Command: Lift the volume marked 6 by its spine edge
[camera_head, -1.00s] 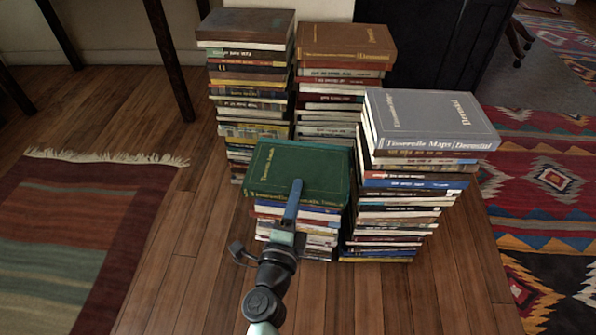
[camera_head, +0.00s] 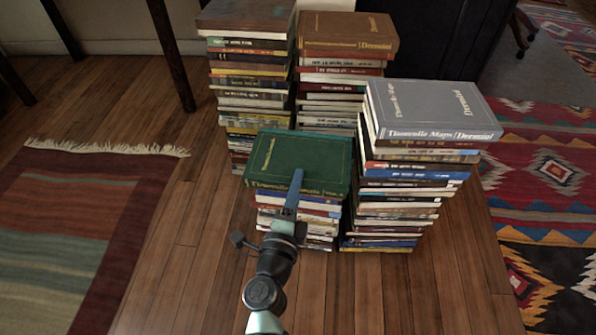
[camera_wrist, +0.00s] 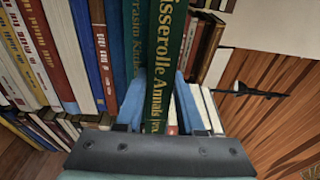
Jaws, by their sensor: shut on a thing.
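A thick green book (camera_head: 325,150) with gold lettering lies flat on top of the front stack. Its spine faces me and also shows in the wrist view (camera_wrist: 165,50), lettered "Tisserolle Annals"; I cannot read a 6 on it. My gripper (camera_head: 293,193) is at the front spine edge, with one blue finger lying over the cover. In the wrist view my gripper (camera_wrist: 157,98) has a blue finger on either side of the spine and is shut on the book. The lower finger is hidden in the head view. I cannot make out a gap under the book.
A taller stack topped by a grey book (camera_head: 440,105) stands close on the right. Behind are stacks topped by a brown book (camera_head: 345,28) and a dark book (camera_head: 245,14). Wooden floor (camera_head: 170,240) is clear at the front left; rugs lie at both sides.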

